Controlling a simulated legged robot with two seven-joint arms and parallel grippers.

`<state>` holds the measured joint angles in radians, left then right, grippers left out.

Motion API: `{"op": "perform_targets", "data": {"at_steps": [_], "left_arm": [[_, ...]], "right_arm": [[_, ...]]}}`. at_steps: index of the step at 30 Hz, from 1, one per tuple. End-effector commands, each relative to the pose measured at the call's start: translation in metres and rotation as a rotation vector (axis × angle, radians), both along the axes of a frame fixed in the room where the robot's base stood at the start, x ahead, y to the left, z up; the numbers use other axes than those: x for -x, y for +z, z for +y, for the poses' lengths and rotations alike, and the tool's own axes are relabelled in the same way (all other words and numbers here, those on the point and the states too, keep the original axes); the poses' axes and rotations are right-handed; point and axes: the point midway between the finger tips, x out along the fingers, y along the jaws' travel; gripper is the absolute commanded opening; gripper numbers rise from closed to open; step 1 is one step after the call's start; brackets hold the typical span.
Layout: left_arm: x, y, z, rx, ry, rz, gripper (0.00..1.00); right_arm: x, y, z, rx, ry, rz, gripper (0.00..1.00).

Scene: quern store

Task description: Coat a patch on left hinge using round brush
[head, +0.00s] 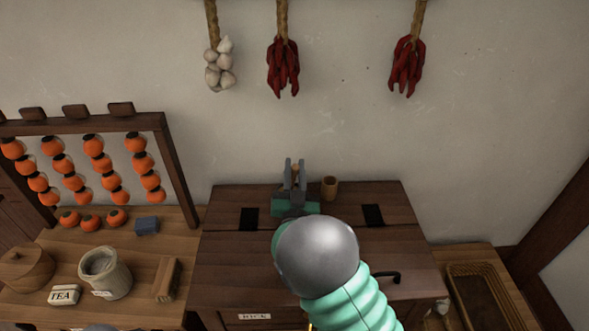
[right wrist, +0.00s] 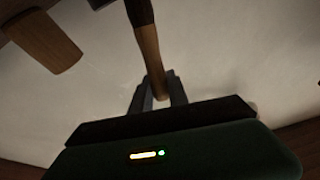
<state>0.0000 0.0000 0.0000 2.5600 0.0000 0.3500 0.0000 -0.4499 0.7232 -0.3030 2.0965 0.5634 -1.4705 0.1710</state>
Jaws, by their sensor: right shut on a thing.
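My right gripper (head: 295,168) is over the back of the dark wooden chest (head: 310,260), its fingers pointing toward the wall. It is shut on the round brush, whose wooden handle (right wrist: 148,50) runs up between the fingers in the right wrist view. In the head view the brush is mostly hidden by the fingers, and its bristles cannot be made out. The left hinge (head: 249,218) is a black plate on the chest's lid, left of the gripper and apart from it. A similar right hinge (head: 373,215) lies right of the gripper. My left gripper is not in view.
A small brown cup (head: 330,188) stands just right of the gripper. A basket (head: 482,290) lies at right.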

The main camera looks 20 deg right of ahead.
Motion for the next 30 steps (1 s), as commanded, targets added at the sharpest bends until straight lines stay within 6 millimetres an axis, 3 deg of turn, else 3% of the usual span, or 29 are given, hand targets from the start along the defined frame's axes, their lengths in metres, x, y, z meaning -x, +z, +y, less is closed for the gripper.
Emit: {"op": "perform_targets", "data": {"at_steps": [30], "left_arm": [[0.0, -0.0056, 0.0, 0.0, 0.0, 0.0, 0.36]], "right_arm": [[0.0, -0.0022, 0.0001, 0.0, 0.0, 0.002, 0.0]]}}
